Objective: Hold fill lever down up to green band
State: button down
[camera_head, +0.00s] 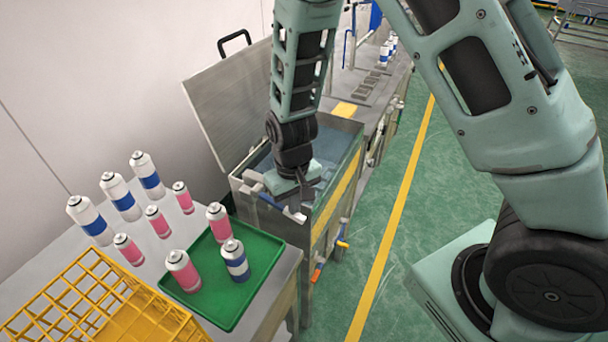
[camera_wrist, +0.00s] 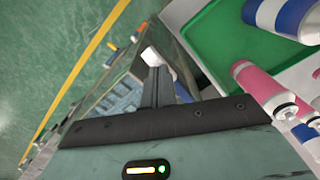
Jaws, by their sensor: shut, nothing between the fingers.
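My gripper (camera_head: 297,214) points down over the near end of an open metal water tank (camera_head: 326,222). Its fingers are shut with nothing between them. In the wrist view the shut fingers (camera_wrist: 156,84) reach toward the tank, with a small white piece at their tips. I cannot make out a fill lever or a green band for certain in either view. My wrist hides part of the tank's near rim.
A green tray (camera_head: 240,292) with pink and blue cans lies on the near table, beside a yellow crate (camera_head: 92,308). Several cans stand behind it. The tank's raised lid (camera_head: 222,105) leans back. The green floor is clear.

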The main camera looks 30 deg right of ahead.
jog(key=shift+s+d+r+p, duration=0.1)
jog(key=shift+s+r+p, duration=0.05)
jog(key=shift+r+p, duration=0.95)
jog(key=shift+f, duration=0.1)
dwell(3.7)
notch_tip(320, 180, up, 9)
jog(key=p, duration=0.7)
